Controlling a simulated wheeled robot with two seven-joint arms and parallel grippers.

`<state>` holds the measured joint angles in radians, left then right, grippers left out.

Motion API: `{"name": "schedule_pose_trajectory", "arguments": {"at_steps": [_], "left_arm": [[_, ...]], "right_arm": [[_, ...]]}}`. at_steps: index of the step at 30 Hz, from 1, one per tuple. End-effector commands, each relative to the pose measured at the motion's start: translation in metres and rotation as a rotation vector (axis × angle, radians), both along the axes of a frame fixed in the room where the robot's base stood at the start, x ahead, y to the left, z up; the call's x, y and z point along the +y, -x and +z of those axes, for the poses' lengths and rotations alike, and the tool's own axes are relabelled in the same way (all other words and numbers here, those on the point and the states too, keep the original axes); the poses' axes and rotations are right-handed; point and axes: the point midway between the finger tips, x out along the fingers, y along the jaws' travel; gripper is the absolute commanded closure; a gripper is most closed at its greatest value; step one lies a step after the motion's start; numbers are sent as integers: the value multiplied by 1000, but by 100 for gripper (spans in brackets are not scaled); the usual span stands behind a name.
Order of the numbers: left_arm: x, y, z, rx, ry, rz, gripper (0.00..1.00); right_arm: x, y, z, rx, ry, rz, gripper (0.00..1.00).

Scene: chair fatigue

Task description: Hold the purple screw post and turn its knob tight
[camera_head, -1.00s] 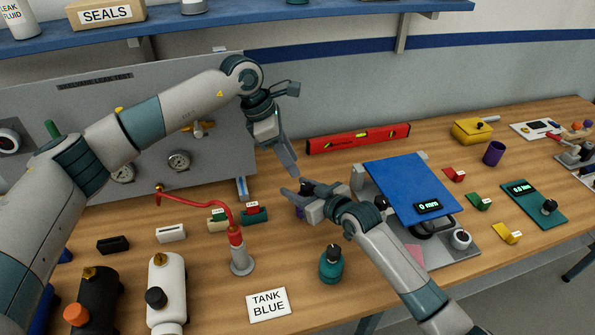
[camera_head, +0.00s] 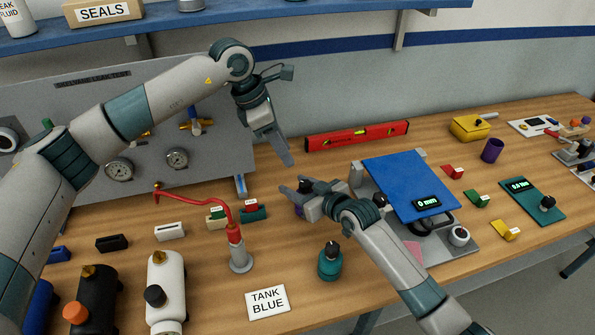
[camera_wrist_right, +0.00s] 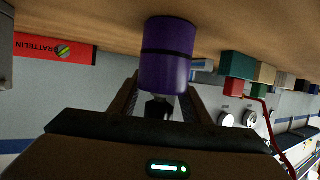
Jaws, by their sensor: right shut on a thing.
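The purple screw post (camera_wrist_right: 166,72) stands upright on the table in the right wrist view, which shows the table at the top. Its black knob (camera_wrist_right: 159,107) points toward my right gripper (camera_wrist_right: 163,95). The fingers lie on both sides of the post, shut on its body. In the head view my right gripper (camera_head: 296,193) hides most of the post, with a bit of purple (camera_head: 299,211) below and the knob (camera_head: 305,185) above. My left gripper (camera_head: 286,155) hangs above the post, pointing down and apart from the knob. Its finger opening is not clear.
A fixture with a blue plate (camera_head: 408,182) stands right of the post. A red level (camera_head: 357,135) lies behind. A purple cup (camera_head: 492,151) stands far right.

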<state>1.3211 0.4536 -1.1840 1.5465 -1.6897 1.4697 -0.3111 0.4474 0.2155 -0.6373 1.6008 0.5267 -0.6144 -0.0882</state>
Motion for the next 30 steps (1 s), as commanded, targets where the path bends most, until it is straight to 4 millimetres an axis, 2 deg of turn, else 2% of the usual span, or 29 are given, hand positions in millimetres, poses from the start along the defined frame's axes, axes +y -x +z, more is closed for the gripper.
{"name": "schedule_pose_trajectory", "arguments": {"at_steps": [12, 30], "left_arm": [[-4, 15, 1, -4, 6, 270, 66], [-6, 15, -3, -4, 8, 296, 66]], "right_arm": [[0, 0, -1, 2, 1, 0, 95], [0, 0, -1, 1, 1, 0, 95]]}}
